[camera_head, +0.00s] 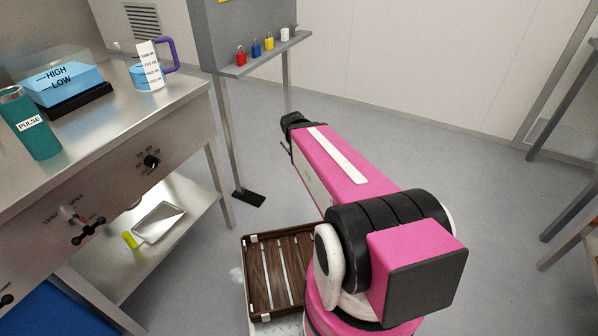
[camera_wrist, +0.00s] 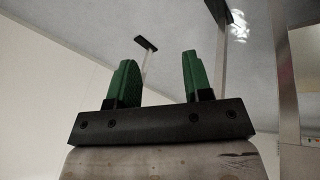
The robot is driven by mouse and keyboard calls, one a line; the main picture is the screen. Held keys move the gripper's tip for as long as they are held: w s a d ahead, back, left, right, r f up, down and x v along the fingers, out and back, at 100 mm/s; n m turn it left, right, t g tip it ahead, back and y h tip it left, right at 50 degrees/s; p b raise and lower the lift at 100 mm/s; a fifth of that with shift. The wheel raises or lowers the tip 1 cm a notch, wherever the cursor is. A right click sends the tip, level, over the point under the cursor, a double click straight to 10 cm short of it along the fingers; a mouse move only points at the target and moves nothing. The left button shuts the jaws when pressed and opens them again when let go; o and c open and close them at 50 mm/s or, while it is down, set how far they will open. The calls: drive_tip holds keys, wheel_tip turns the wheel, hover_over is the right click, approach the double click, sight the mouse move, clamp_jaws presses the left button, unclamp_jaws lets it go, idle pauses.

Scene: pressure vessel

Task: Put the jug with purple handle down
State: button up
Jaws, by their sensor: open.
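The jug with the purple handle (camera_head: 150,67) stands upright on the steel counter (camera_head: 120,105) at the upper left of the head view. It is clear with a white marked scale and blue liquid inside, and its handle points right. My gripper shows in the wrist view with two green fingers (camera_wrist: 157,80) spread apart and nothing between them. In the head view my pink arm reaches away over the floor, to the right of the counter and apart from the jug. The fingers themselves cannot be made out there.
A clear HIGH/LOW tank (camera_head: 62,84) and a teal PULSE tumbler (camera_head: 31,124) stand left of the jug. A narrow shelf (camera_head: 262,56) holds several coloured padlocks. A slatted wooden tray (camera_head: 279,272) is below my arm. Open floor lies to the right.

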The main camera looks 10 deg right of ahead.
drive_tip(key=s+a+f+m+g+y, duration=0.1)
drive_tip(key=s+f+m+g+y, duration=0.1)
drive_tip(key=s, duration=0.6)
drive_tip(key=shift+s+a+f+m+g, duration=0.2)
drive_tip(key=shift+f+m+g, duration=0.4)
drive_tip(key=shift+m+g, duration=0.35)
